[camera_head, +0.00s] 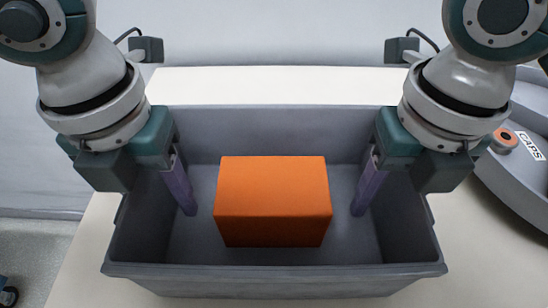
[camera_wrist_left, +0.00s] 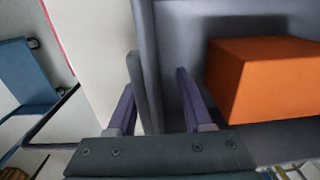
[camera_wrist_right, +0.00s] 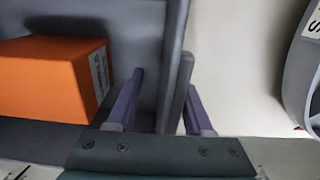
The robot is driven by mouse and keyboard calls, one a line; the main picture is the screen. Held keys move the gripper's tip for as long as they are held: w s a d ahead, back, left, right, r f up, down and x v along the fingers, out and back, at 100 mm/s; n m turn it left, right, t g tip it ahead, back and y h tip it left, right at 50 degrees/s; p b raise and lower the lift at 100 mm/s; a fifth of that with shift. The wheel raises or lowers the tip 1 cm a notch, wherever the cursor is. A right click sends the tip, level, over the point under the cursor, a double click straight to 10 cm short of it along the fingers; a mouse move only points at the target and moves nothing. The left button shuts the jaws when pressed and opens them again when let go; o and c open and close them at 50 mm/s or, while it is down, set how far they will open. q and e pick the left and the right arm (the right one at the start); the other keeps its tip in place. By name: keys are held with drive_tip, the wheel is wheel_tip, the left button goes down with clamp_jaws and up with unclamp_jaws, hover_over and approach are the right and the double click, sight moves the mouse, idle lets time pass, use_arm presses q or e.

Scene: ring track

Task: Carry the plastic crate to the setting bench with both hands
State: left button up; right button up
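The grey plastic crate (camera_head: 275,272) rests on a cream table top (camera_head: 275,86), with an orange box (camera_head: 272,200) standing inside on its floor. My left gripper (camera_wrist_left: 157,80) straddles the crate's left wall, one purple finger inside and one outside. My right gripper (camera_wrist_right: 165,80) straddles the right wall the same way. In both wrist views a gap shows between the inner finger and the wall, so both grippers are open. In the head view the outer fingers are hidden. I cannot tell whether the outer fingers touch the walls.
A grey rounded unit (camera_head: 515,160) marked "CAPS", with an orange-ringed knob, stands close to the right of the crate. A blue object (camera_wrist_left: 28,75) lies beyond the table's left edge in the left wrist view. Grey floor (camera_head: 35,255) shows at the left.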

use_arm(q)
drive_tip(key=shift+a, duration=0.15)
use_arm(e)
drive_tip(key=shift+d, duration=0.1)
use_arm(q)
drive_tip(key=shift+r, duration=0.3)
wheel_tip(320, 180, up, 11)
drive_tip(key=shift+r, duration=0.1)
use_arm(e)
drive_tip(key=shift+d, duration=0.1)
use_arm(q)
drive_tip(key=shift+r, duration=0.1)
use_arm(e)
wheel_tip(320, 180, up, 12)
idle(0.5)
